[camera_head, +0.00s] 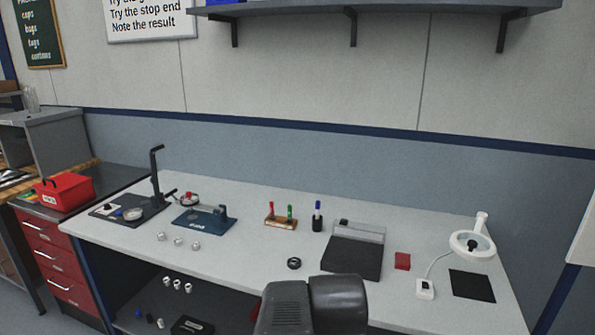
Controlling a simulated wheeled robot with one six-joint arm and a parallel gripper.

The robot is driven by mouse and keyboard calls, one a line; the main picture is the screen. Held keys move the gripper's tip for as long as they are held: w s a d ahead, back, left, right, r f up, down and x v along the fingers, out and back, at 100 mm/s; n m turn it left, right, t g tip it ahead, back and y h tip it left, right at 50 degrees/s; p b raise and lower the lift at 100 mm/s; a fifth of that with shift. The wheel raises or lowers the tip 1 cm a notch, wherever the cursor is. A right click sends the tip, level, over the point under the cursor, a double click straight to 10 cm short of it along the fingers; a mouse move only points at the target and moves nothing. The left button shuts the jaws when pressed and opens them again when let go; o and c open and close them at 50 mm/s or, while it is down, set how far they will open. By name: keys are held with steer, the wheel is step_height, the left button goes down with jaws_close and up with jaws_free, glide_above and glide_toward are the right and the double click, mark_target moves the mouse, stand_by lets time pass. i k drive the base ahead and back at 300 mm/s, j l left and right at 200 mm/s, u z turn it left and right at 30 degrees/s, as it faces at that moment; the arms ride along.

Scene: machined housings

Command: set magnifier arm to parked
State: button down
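The magnifier (463,237) is at the right end of the workbench. It has a white ring head, and its white arm (482,220) rises behind the head near the back edge. A dark knob-like shape shows inside the ring. A cable runs from the head to a small white box (425,289) on the bench. A black square mat (471,286) lies just in front of the head. Dark grey links of my arm show at the bottom centre, well to the left of the magnifier. My gripper is not in view.
A dark tray-like device (352,262) and a red block (402,261) stand left of the magnifier. Pens in a wooden holder (281,222), a black ring (294,263), a blue fixture (199,217) and several small metal parts are farther left. A shelf (385,8) hangs above.

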mark_target(474, 236)
steer(key=z, duration=1.4)
